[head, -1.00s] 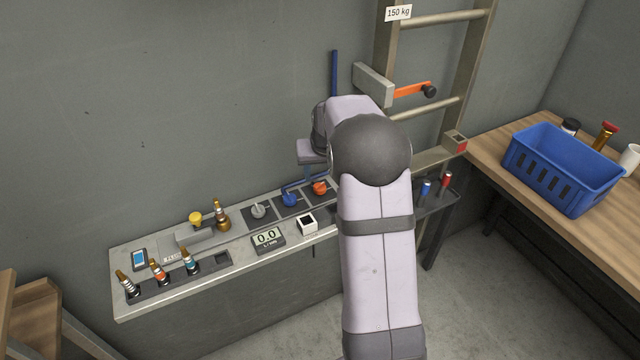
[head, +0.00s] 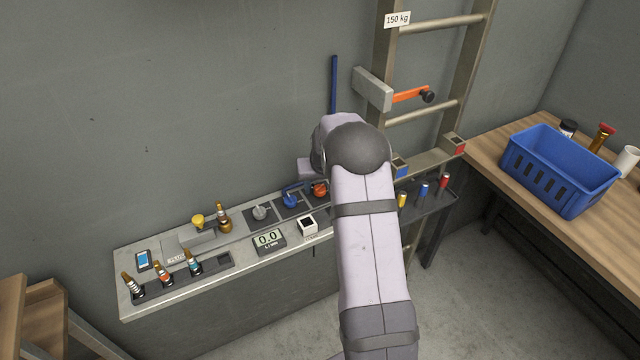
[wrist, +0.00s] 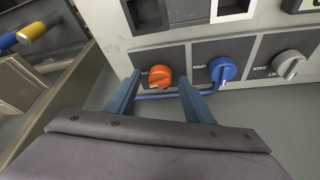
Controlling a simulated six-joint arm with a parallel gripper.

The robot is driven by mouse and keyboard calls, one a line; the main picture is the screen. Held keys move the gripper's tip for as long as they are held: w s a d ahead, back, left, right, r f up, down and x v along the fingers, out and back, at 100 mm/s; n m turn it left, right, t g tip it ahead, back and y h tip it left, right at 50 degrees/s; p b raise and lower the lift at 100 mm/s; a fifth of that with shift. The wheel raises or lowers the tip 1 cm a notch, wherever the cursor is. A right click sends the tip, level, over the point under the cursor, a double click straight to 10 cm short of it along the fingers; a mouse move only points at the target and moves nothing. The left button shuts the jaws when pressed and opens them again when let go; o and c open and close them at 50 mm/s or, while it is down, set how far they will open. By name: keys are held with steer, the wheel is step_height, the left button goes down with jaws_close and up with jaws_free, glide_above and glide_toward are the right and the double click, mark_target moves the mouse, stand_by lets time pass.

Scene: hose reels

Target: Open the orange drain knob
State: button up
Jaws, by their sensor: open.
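The orange drain knob (wrist: 160,76) sits on a dark square plate on the bench panel. It also shows in the head view (head: 319,189), partly covered by my arm. In the wrist view my gripper (wrist: 160,84) is open, with one blue-grey finger on each side of the orange knob. The fingertips look close to the knob; I cannot tell whether they touch it. In the head view the gripper is mostly hidden behind my arm.
A blue knob (wrist: 222,69) and a grey knob (wrist: 288,64) stand in a row beside the orange one. A blue hose (wrist: 172,96) runs below the knobs in the wrist view. A flow meter (head: 269,240) and a white box (head: 308,227) stand on the bench front.

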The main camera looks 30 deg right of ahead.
steer(key=shift+f, duration=0.1)
steer(key=shift+c, duration=0.3)
steer(key=c, duration=1)
steer(key=shift+m, duration=0.3)
steer(key=shift+w+a+f+m+h+b, duration=0.1)
steer(key=shift+f+m+h+b, duration=0.15)
steer(key=shift+m+b, duration=0.55)
steer(key=shift+r+m+g+b, duration=0.2)
steer(key=shift+m+g+b, duration=0.1)
steer(key=shift+m, duration=0.1)
steer(key=o, duration=1.1)
steer(key=shift+h, duration=0.25)
steer(key=shift+c, duration=0.2)
